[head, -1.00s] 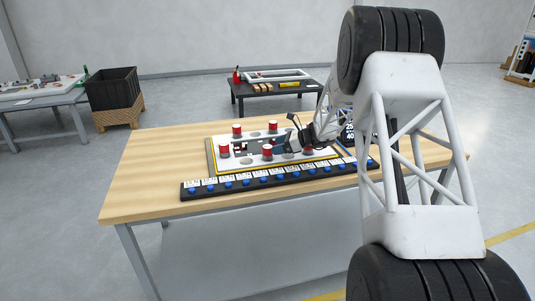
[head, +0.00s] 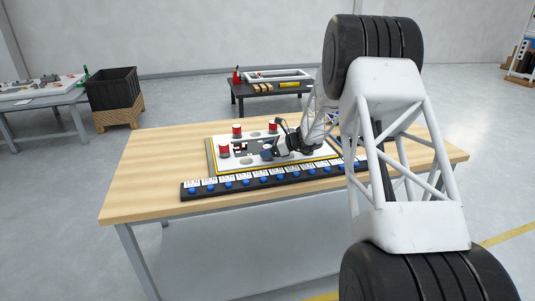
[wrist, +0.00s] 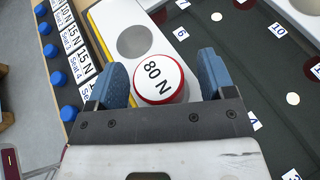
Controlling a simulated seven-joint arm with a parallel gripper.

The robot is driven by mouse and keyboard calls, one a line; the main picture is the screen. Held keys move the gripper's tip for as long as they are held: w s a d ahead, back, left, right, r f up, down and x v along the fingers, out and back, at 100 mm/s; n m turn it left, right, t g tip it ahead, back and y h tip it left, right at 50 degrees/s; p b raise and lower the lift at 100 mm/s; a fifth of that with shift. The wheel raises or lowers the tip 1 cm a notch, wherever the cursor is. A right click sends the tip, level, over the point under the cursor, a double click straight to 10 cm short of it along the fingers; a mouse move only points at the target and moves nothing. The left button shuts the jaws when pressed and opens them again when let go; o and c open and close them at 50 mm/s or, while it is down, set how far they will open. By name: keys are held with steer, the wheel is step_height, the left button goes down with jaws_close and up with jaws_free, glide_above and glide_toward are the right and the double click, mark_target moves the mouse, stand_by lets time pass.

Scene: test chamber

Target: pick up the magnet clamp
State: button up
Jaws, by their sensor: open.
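A magnet clamp (wrist: 157,79), a red cylinder with a white top marked "80 N", stands on the white plate (wrist: 106,14) in the wrist view. My gripper (wrist: 161,72) is open, with one blue finger on each side of this clamp; I cannot tell whether either finger touches it. In the head view my gripper (head: 270,149) is low over the front right part of the white plate and largely hides this clamp. Other red clamps stand at the plate's left front (head: 224,150), its back left (head: 237,131) and its back (head: 273,127).
A dark strip (head: 245,183) with blue knobs and white force labels runs along the plate's front edge. Round recesses (wrist: 135,41) show in the plate beside the clamp. The wooden table (head: 150,175) is clear to the left. A dark surface with number labels (wrist: 279,30) lies right.

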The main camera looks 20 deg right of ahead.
mark_target(267, 146)
steer(key=c, duration=1.2)
steer(key=shift+r, duration=0.1)
steer(key=shift+r, duration=0.65)
step_height(267, 146, up, 2)
steer(key=shift+r, duration=0.1)
steer(key=s+a+r, duration=0.1)
steer(key=s, duration=1.5)
steer(key=shift+a+r, duration=0.2)
